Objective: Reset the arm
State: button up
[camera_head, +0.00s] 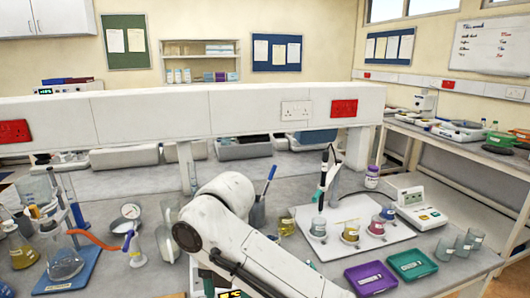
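My white arm (262,257) fills the lower middle of the head view. A rounded joint is at its upper left, and a long link runs down to the right out of the bottom edge. A dark cable or rod lies along the link. My gripper does not show, so I cannot see whether it holds anything. The arm covers part of the bench and part of a device with a lit display (231,294).
A white tray (392,240) bears small beakers around a probe stand (322,195). Purple (371,278) and green (411,264) trays lie in front. Glassware on a blue stand (68,272) is left. A white raised ledge (230,112) spans behind.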

jog(key=s+d+f+m+t+y, duration=0.1)
jog(key=s+d+f+m+y, duration=0.1)
jog(key=s+d+f+m, duration=0.6)
jog(key=s+d+f+m+y, duration=0.2)
jog(key=s+d+f+m, duration=0.2)
jog(key=f+m, duration=0.65)
jog(key=s+d+f+m+h, duration=0.2)
jog(key=s+d+m, duration=0.6)
jog(key=s+d, duration=0.2)
jog(key=s+d+f+m+h, duration=0.2)
jog(key=s+d+f+m, duration=0.1)
jog(key=s+d+m, duration=0.6)
jog(key=s+d, duration=0.2)
jog(key=d, duration=0.1)
jog(key=shift+d+f+h, duration=0.25)
jog(key=shift+f+h, duration=0.05)
jog(key=shift+h, duration=0.1)
jog(key=shift+m, duration=0.25)
